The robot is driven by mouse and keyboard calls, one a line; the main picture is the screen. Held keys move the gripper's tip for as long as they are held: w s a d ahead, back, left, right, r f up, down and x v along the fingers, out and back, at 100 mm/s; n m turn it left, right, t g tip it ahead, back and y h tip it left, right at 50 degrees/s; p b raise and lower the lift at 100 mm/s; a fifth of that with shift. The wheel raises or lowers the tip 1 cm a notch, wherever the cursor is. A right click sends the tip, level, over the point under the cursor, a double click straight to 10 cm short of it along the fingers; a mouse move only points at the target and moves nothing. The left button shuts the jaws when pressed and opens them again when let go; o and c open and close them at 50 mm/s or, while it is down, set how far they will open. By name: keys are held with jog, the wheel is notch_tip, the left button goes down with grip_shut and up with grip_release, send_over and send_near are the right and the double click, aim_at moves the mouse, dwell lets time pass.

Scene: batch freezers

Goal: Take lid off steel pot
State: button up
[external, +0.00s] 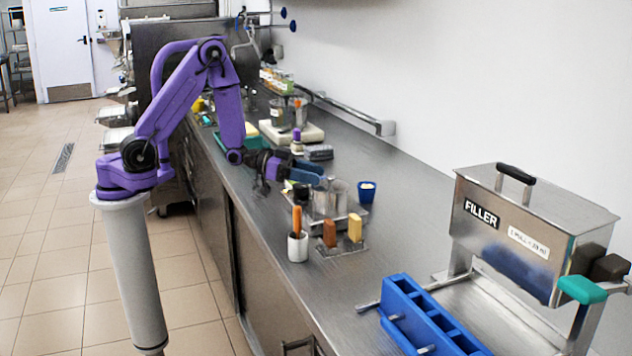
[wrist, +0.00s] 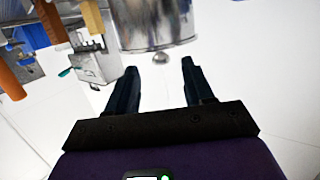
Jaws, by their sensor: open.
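The steel pot (wrist: 155,22) is a shiny cylinder at the top middle of the wrist view, which appears turned over. Its lid (wrist: 160,46) is on it, with a small round knob (wrist: 161,57) toward my gripper (wrist: 161,78). The two dark fingers are open, one to each side of the knob in the picture, with nothing between them. In the external view my gripper (external: 308,172) is just above and behind steel containers (external: 322,203) on the counter. Which container is the lidded pot is unclear there.
A white cup (external: 297,247) with an orange-handled tool, brown and yellow blocks (external: 330,233) and a blue cup (external: 367,191) stand close around the containers. A blue compartment tray (external: 428,325) and the filler machine (external: 525,230) are at the right. Bare counter (external: 400,220) lies between.

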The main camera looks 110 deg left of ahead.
aim_at(330, 176)
jog(key=shift+x, duration=2.6)
grip_shut()
